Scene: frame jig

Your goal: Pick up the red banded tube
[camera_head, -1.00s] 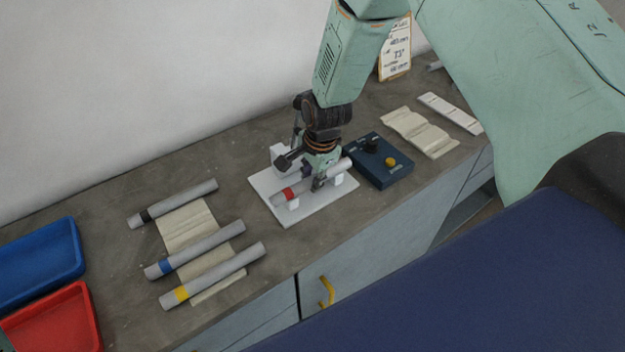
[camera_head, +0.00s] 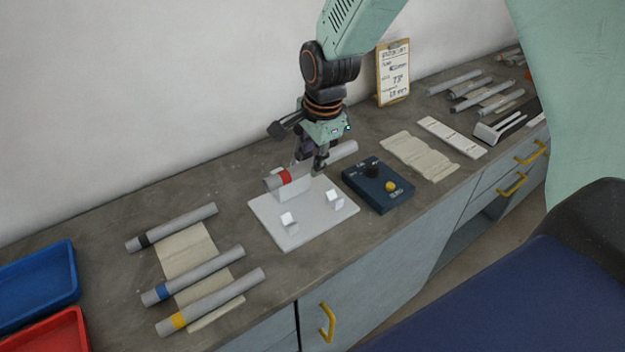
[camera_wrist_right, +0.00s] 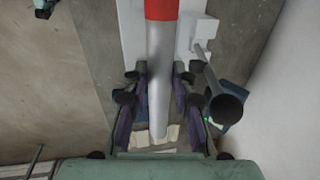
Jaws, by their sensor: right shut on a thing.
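The red banded tube (camera_head: 308,167) is grey with a red band near its left end. My right gripper (camera_head: 318,164) is shut on it near its middle and holds it above the white jig plate (camera_head: 312,228), clear of the two small white blocks on the plate. In the right wrist view the tube (camera_wrist_right: 159,70) runs between the fingers of the right gripper (camera_wrist_right: 160,92), with its red band beyond the fingertips. My left gripper is not in view.
Tubes with black (camera_head: 175,228), blue (camera_head: 195,275) and yellow (camera_head: 212,302) bands lie on a cloth at the left. A dark blue control box (camera_head: 367,195) stands right of the plate. Blue (camera_head: 35,285) and red (camera_head: 50,335) trays are at the left edge.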

